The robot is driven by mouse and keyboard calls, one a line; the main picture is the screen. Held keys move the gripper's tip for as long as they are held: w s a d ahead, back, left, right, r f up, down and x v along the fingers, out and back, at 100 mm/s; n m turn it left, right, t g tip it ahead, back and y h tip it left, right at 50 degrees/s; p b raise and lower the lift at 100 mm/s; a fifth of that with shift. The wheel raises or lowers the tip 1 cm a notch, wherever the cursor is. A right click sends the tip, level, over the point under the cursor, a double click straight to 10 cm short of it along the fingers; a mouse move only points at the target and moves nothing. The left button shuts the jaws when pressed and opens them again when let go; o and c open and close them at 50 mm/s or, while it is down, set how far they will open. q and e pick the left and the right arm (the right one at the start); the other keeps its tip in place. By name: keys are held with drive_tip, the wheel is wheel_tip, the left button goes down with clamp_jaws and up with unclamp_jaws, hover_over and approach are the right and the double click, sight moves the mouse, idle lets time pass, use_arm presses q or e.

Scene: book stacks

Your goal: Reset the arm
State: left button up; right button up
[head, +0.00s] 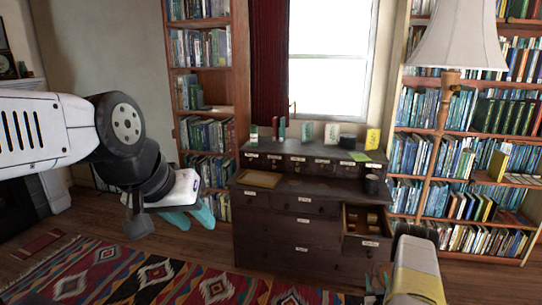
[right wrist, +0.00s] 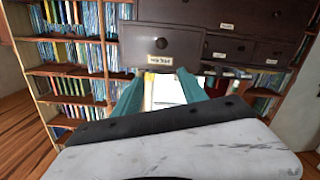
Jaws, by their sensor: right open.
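My left gripper (head: 190,216), with teal fingers, hangs in the air left of the dark wooden desk (head: 275,232). Whether its fingers are apart is not clear. My right gripper (head: 376,283) is low at the front right of the desk in the head view. In the right wrist view its teal fingers (right wrist: 160,92) are spread, with nothing held between them. A pulled-out drawer (head: 366,243) is just above it in the head view. A labelled drawer front (right wrist: 160,45) stands just beyond the fingers in the right wrist view.
A floor lamp (head: 446,100) stands at right. A patterned rug (head: 150,275) covers the front floor.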

drive_tip(key=w+a+r+g, duration=0.15)
drive_tip(key=w+r, duration=0.35)
drive_tip(key=r, duration=0.8)
drive_tip(key=w+a+r+g, duration=0.15)
drive_tip(key=w+r, duration=0.45)
drive_tip(key=r, duration=0.6)
drive_tip(key=s+a+r+m+g+y, duration=0.1)
drive_tip(key=s+a+r, duration=0.15)
drive_tip(key=r, duration=0.35)
drive_tip(key=s+a+r+g+y, duration=0.1)
drive_tip(key=a+r, duration=0.2)
drive_tip(key=r, duration=0.3)
drive_tip(key=s+a+r+g+y, duration=0.2)
drive_tip(key=s+a+r, duration=0.95)
drive_tip(key=s, duration=0.35)
drive_tip(key=s+a+r+g+y, duration=0.1)
drive_tip(key=s+a, duration=0.2)
drive_tip(key=s, duration=0.9)
drive_tip(key=s+a+r+g+y, duration=0.1)
drive_tip(key=s+a, duration=0.3)
drive_tip(key=s, duration=0.8)
drive_tip(key=shift+r+n+g, duration=0.3)
drive_tip(key=shift+r+g, duration=0.1)
drive_tip(key=shift+g, duration=0.4)
